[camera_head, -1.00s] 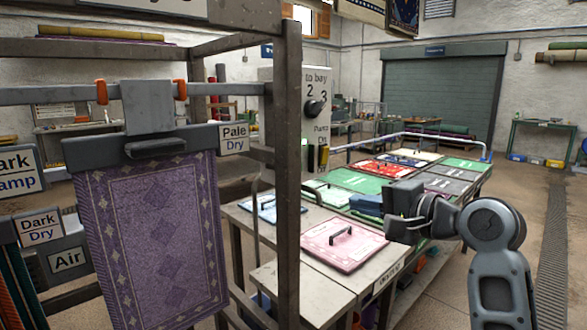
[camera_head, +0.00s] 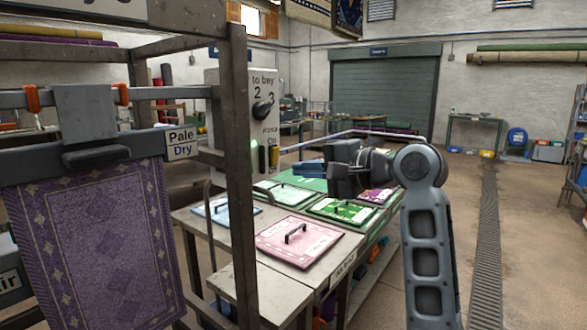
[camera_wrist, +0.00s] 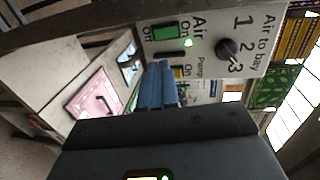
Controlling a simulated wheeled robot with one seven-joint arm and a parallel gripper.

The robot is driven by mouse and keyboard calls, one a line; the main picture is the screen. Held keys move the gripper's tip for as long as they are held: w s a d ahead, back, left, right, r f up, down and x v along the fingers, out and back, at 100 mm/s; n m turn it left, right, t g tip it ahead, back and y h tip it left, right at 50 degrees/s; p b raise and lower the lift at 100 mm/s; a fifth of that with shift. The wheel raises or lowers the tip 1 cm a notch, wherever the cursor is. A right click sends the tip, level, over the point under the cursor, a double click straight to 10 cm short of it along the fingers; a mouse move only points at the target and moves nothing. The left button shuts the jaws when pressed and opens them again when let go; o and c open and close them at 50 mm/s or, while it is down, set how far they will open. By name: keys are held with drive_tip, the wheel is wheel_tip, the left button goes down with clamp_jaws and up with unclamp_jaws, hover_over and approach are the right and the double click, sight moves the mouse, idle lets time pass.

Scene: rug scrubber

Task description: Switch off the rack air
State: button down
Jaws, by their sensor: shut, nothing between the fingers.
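The grey control panel (camera_head: 235,112) stands behind the rack post in the head view and faces my gripper in the wrist view (camera_wrist: 207,22). There its green Air switch (camera_wrist: 165,31) lies between "Off" and "On", beside a lit green lamp (camera_wrist: 189,43). I cannot tell which way the switch is tipped. The black bay knob (camera_wrist: 227,49) sits beside numbers 1, 2 and 3. The yellow Pump switch (camera_wrist: 179,72) is partly behind my fingers. My gripper (camera_head: 298,169) is shut and empty, in front of and apart from the panel; its blue fingers also show in the wrist view (camera_wrist: 158,78).
A rack post (camera_head: 240,200) stands between my camera and part of the panel. A purple rug (camera_head: 95,240) hangs on the rack at left. A table with a pink rug sample (camera_head: 298,241) and other samples lies below my gripper. The floor at right is open.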

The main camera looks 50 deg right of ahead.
drive_tip(key=w+f+p, duration=0.1)
drive_tip(key=w+f, duration=0.1)
drive_tip(key=w, duration=1)
drive_tip(key=shift+a, duration=0.2)
